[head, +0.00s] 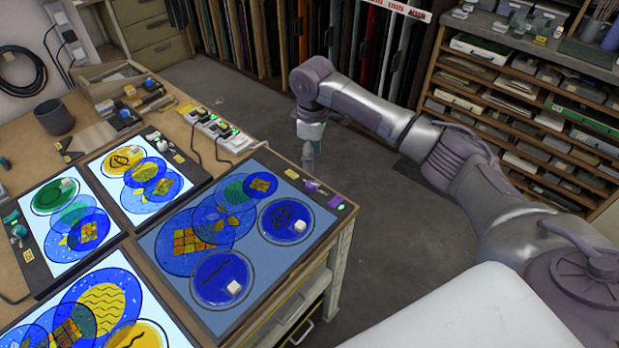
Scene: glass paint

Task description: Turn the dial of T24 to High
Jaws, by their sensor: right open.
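Several light tables lie on the workbench, each with a dark control strip. The nearest to my right arm is a dimmer, blue-grey light table (178,242) with a purple dial (310,186) and a small green light on its strip. Brighter white light tables stand to its left: one at the back (122,192), one at far left (36,238) and one in front (165,300). Small yellow tags sit by them; I cannot read T24 on any. My right gripper (308,160) is open and empty, pointing down just behind the bench's back right edge, apart from the purple dial. My left gripper is out of view.
Painted blue and yellow glass discs with small pale blocks cover the light tables. Power strips (217,131) with green lights and cables stand behind them. A dark cup (54,117) is at back left. Shelves (540,120) stand at right; the floor (375,220) between is clear.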

